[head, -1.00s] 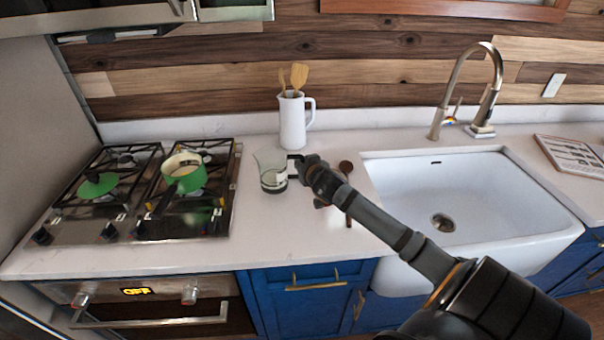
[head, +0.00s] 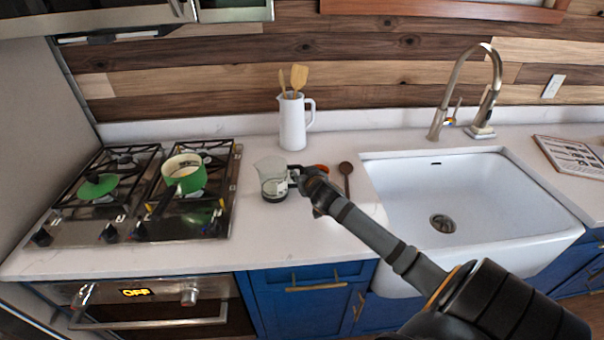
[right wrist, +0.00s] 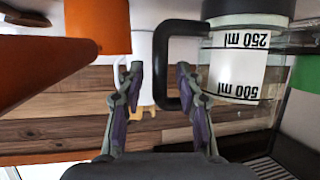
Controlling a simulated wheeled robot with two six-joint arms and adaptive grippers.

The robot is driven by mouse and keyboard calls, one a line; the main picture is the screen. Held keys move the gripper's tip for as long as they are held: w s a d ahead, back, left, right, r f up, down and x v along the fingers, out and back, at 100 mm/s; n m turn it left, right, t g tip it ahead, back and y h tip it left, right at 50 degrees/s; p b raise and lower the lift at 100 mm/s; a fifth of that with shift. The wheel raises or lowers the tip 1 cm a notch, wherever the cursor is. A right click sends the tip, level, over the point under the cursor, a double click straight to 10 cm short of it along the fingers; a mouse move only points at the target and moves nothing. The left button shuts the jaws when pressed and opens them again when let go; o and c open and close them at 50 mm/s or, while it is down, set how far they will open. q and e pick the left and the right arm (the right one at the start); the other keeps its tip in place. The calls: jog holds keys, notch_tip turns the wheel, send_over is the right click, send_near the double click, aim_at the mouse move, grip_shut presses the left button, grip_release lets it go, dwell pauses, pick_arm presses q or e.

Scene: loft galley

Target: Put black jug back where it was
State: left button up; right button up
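The black jug (head: 272,178) is a clear measuring jug with a black base and black handle. It looks upright on the counter between the stove and the sink, though contact under its base is hard to tell. The right wrist view shows it upside down, with its volume marks (right wrist: 238,65) and black handle (right wrist: 160,70). My right gripper (head: 300,178) is at the handle, on the jug's right side. In the right wrist view its fingers (right wrist: 163,98) stand apart, with the handle's upright bar between them and gaps visible. My left gripper is out of view.
A white pitcher (head: 292,122) with wooden utensils stands behind the jug. A green pot (head: 185,175) is on the stove. Counter left of the jug is clear.

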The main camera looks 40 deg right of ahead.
jog(key=shift+r, duration=0.1)
jog(key=shift+s+r, duration=0.2)
jog(key=shift+s, duration=0.1)
jog(key=p+v, duration=0.1)
jog(key=v, duration=0.5)
jog(key=shift+w+a, duration=0.1)
jog(key=p+v, duration=0.3)
jog(key=v, duration=0.2)
jog(key=shift+s+a+r, duration=0.1)
jog(key=shift+s, duration=0.15)
